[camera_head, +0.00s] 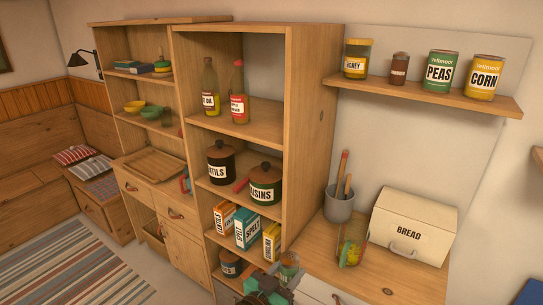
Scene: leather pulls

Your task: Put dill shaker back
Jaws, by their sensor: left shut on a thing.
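A small shaker (288,267) with a greyish-green body, which looks like the dill shaker, shows at the bottom centre; its label is too small to read. My left gripper (276,285) is at the bottom edge, shut on this shaker from below and left. The gripper's dark body covers the shaker's lower part. The shaker is in front of the tall wooden shelf unit (300,130), near the counter's left end. My right gripper is not in view.
The wall shelf (425,95) holds a honey jar (356,60), a brown shaker (399,69), a peas tin (441,71) and a corn tin (484,78). The counter (375,283) holds a utensil pot (339,206), a glass jar (350,248) and a bread box (411,226).

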